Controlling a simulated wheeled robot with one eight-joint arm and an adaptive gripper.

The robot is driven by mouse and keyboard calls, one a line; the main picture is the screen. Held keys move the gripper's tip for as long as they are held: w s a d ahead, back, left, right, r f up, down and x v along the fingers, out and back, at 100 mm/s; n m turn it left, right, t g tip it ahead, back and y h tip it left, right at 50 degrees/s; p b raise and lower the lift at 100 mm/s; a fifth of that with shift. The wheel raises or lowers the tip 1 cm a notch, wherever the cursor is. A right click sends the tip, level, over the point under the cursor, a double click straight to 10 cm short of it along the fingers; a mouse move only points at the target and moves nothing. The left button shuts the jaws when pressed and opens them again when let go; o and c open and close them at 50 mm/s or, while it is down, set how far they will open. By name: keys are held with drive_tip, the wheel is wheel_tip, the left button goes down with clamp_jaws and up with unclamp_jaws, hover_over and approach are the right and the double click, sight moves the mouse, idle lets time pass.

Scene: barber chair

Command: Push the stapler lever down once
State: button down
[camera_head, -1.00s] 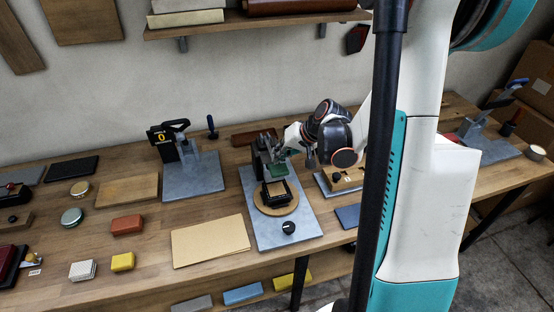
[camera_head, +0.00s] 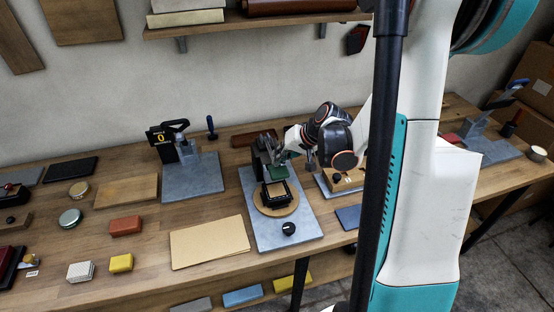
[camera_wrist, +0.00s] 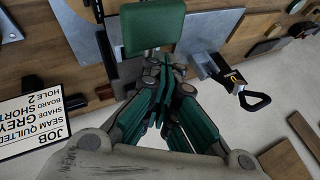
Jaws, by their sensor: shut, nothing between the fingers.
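A device with a black loop handle (camera_head: 174,125) and a yellow "0" on a dark face stands on a grey plate (camera_head: 205,182), left of centre. The loop handle also shows raised in the wrist view (camera_wrist: 254,100). Another grey-plated device with a blue lever (camera_head: 515,87) stands at the far right. No label shows which one is the stapler. My gripper (camera_wrist: 168,70) is shut and empty. In the head view, it is at the small chair-like fixture on the middle grey plate, right of the loop handle. A green pad (camera_wrist: 152,28) lies just beyond the fingertips; contact cannot be told.
The middle plate (camera_head: 255,222) carries a round wooden base with a black frame and a black knob (camera_head: 289,229). Tan sheets (camera_head: 210,242) lie to its left. A printed job card (camera_wrist: 30,115) shows in the wrist view. A shelf (camera_head: 245,24) hangs above the bench.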

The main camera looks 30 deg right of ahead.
idle(0.4)
drive_tip(key=shift+w+r+p, duration=0.15)
drive_tip(key=shift+r+p, duration=0.45)
drive_tip(key=shift+r, duration=0.4)
drive_tip(key=shift+w+r+p, duration=0.15)
drive_tip(key=shift+r+p, duration=0.45)
drive_tip(key=shift+r, duration=0.35)
drive_tip(key=shift+w+d+r+p, duration=0.1)
drive_tip(key=shift+w+r+p, duration=0.1)
drive_tip(key=shift+r+p, duration=0.85)
drive_tip(key=shift+w+d+r+p, duration=0.15)
drive_tip(key=shift+r+p, duration=0.35)
drive_tip(key=shift+r, duration=0.95)
drive_tip(key=shift+a, duration=0.1)
